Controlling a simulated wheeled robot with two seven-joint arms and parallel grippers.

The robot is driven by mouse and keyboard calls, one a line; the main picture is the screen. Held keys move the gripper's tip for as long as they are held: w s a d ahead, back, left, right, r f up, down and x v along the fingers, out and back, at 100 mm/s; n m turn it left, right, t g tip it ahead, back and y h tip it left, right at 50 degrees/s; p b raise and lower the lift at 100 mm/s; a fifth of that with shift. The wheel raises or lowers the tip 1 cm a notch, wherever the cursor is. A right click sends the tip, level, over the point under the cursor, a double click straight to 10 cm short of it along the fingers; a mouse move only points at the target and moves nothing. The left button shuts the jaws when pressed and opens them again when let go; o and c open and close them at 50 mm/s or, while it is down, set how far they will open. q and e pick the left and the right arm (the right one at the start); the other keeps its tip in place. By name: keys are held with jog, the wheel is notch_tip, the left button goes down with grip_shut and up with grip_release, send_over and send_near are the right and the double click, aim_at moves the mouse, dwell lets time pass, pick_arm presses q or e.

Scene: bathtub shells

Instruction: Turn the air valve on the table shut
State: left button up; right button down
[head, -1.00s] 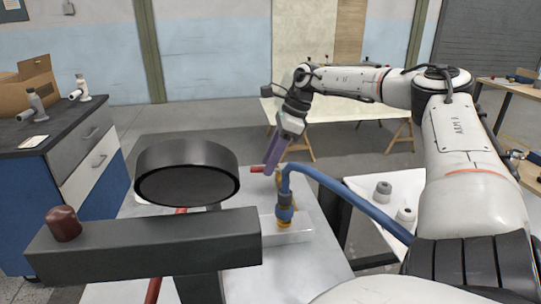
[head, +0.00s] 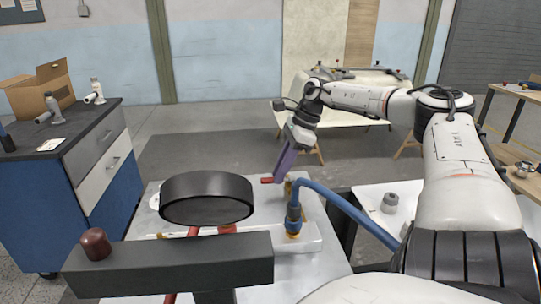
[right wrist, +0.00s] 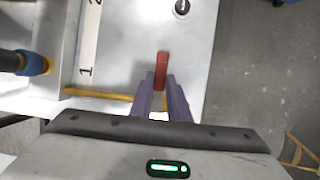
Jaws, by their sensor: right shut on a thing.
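The air valve's red lever handle (head: 267,181) shows beside the lower end of my right gripper (head: 281,172) in the head view. In the right wrist view the handle (right wrist: 162,68) lies between the purple fingers of my right gripper (right wrist: 162,88), which are shut on it. A brass pipe (right wrist: 100,94) runs left from under the fingers to the white manifold block (head: 310,238). The valve body is mostly hidden by the fingers. My left gripper is not in view.
A blue hose (head: 345,207) arches from a brass fitting on the block towards the right. A large black disc (head: 207,197) and a dark grey bar (head: 180,264) with a dark red knob (head: 95,243) block the near left. A blue cabinet (head: 65,200) stands left.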

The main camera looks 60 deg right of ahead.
jog(key=c, duration=1.7)
grip_release()
jog(key=shift+s+d+r, duration=0.1)
jog(key=shift+d+r, duration=0.05)
jog(key=shift+r, duration=0.45)
jog(key=v, duration=0.9)
jog(key=shift+s+d+p, duration=0.1)
jog(key=shift+s+p, duration=0.05)
jog(key=shift+p, duration=0.2)
